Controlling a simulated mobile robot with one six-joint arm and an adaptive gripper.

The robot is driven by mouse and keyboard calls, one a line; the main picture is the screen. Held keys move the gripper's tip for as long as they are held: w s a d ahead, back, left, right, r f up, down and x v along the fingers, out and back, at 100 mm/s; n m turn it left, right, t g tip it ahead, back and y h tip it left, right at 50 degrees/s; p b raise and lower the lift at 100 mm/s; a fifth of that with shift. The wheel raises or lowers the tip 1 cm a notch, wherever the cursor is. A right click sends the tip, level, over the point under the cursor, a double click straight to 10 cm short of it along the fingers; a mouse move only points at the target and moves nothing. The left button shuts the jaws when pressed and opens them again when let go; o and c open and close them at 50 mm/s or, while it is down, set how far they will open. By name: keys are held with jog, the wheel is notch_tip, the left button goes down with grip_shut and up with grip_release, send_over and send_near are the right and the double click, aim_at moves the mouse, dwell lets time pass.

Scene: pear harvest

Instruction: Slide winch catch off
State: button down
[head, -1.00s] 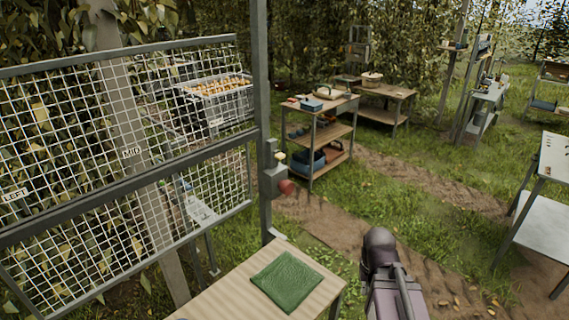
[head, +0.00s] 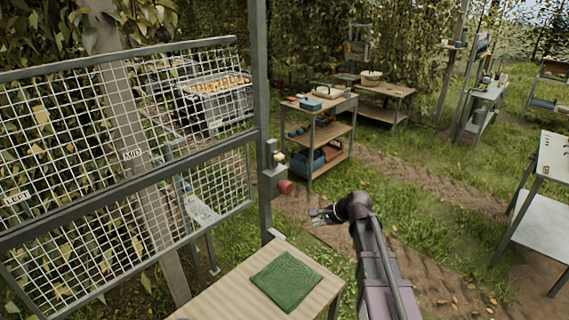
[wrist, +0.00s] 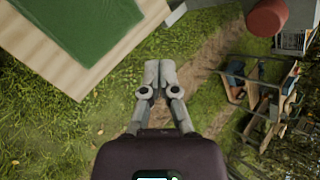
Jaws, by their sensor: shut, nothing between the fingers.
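A grey box (head: 271,181) is fixed to the grey upright post (head: 263,150), with a red knob (head: 286,187) on its right side and a small pale yellow piece (head: 280,157) above it. I cannot tell which part is the winch catch. The red knob also shows at the top right of the wrist view (wrist: 267,17). My gripper (head: 318,215) is to the right of and below the knob in the head view, apart from it. In the wrist view its fingers (wrist: 160,72) are together and empty.
A wire mesh panel (head: 90,178) stands at left beside the post. A wooden table (head: 235,300) with a green cloth (head: 286,281) is in front. A shelved cart (head: 325,136) stands behind the post.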

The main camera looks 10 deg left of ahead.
aim_at(276, 162)
jog(key=w+a+r+m+t+y, duration=0.2)
jog(key=w+a+r+m, duration=0.1)
jog(key=w+m, duration=0.3)
jog(key=w+a+r+m+t+y, duration=0.2)
jog(key=w+r+m, duration=0.3)
jog(key=w, duration=0.3)
jog(key=shift+w+a+r+m+p, duration=0.4)
jog(key=shift+a+m, duration=0.2)
jog(key=shift+m, duration=0.2)
jog(key=x, duration=0.3)
jog(key=b+x, duration=0.1)
jog(key=x, duration=0.2)
jog(key=b+x, duration=0.1)
jog(key=x, duration=0.2)
jog(key=shift+w+a+r, duration=0.2)
jog(key=shift+w+a, duration=0.15)
jog(key=shift+r+p, duration=1.4)
jog(key=shift+r, duration=0.25)
jog(key=shift+r, duration=0.15)
